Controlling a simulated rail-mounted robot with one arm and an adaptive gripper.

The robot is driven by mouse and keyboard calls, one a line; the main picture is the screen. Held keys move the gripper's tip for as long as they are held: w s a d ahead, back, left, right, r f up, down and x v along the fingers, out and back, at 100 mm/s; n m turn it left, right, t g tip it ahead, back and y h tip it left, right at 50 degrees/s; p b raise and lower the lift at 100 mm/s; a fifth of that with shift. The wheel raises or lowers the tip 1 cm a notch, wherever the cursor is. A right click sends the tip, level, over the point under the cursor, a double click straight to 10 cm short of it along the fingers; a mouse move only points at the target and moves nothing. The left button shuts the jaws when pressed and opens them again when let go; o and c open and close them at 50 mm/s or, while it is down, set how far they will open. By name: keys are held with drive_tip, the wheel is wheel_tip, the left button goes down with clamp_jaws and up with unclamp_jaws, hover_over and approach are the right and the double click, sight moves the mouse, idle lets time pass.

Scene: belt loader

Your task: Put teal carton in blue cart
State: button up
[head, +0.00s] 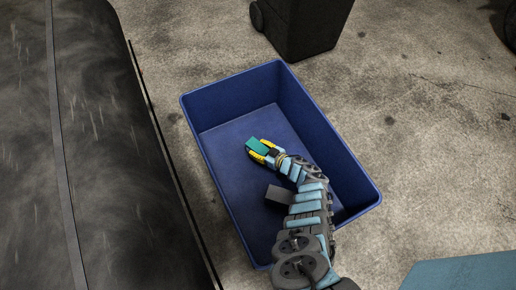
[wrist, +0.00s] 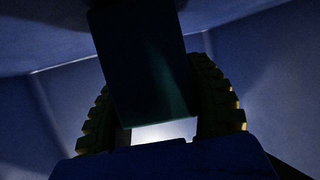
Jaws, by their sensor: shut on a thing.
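The teal carton (head: 257,147) is held between the yellow fingers of my gripper (head: 262,151) in the head view. In the dark wrist view the carton (wrist: 143,65) stands between the two ridged fingers of my gripper (wrist: 163,105). The blue cart (head: 193,117) is an open-topped bin on the floor. The gripper and carton are over the cart's inside, within its walls as seen from the head. The cart's walls also show in the wrist view (wrist: 262,60). How far the carton is above the cart's floor I cannot tell.
A dark conveyor belt (head: 90,130) runs along the left side. A black bin (head: 305,25) stands behind the cart. A blue-teal flat surface (head: 465,272) shows at the lower right. Bare concrete floor (head: 430,130) lies to the right.

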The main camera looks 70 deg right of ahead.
sight(264, 152)
drive_tip(key=shift+f, duration=0.2)
drive_tip(key=o, duration=1.2)
drive_tip(key=shift+c, duration=0.2)
drive_tip(key=shift+r, duration=0.1)
drive_tip(key=shift+r, duration=0.2)
drive_tip(key=p+v, duration=0.3)
drive_tip(key=v, duration=0.2)
drive_tip(key=shift+s+a+r+p, duration=0.1)
drive_tip(key=shift+s+r+p, duration=0.05)
drive_tip(key=shift+s+p, duration=0.2)
drive_tip(key=shift+p+v, duration=0.35)
drive_tip(key=shift+v, duration=0.5)
